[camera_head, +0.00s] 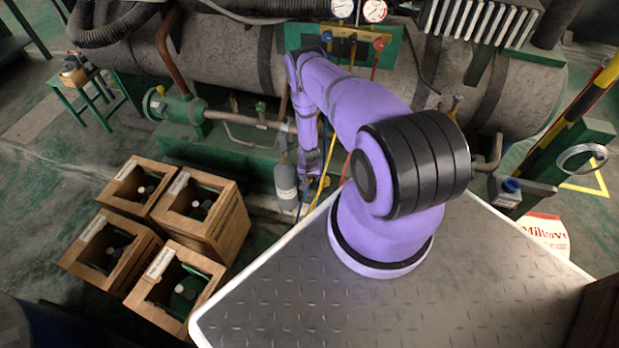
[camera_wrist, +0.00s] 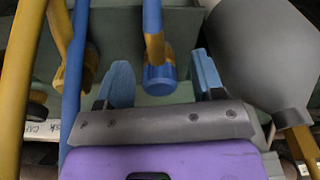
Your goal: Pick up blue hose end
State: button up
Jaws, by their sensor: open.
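In the wrist view the blue hose end (camera_wrist: 159,80) is a blue cylindrical cap below a yellow collar, on a blue hose (camera_wrist: 152,18) that runs up out of view. My gripper (camera_wrist: 162,65) is open, with one light-blue finger on each side of the hose end. Gaps show between the hose end and both fingers; it is not gripped. In the head view my gripper (camera_head: 309,168) is low in front of the green machine base, beside the hanging hoses. The hose end cannot be made out clearly there.
A grey cylinder (camera_wrist: 262,60) stands close to my right finger; it also shows in the head view (camera_head: 286,182). Yellow hoses (camera_wrist: 28,60) and another blue hose length (camera_wrist: 76,80) are at left. Gauges (camera_head: 342,9) sit above. Wooden crates (camera_head: 203,212) stand at left.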

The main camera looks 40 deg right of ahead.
jog(key=shift+c, duration=0.4)
jog(key=c, duration=0.9)
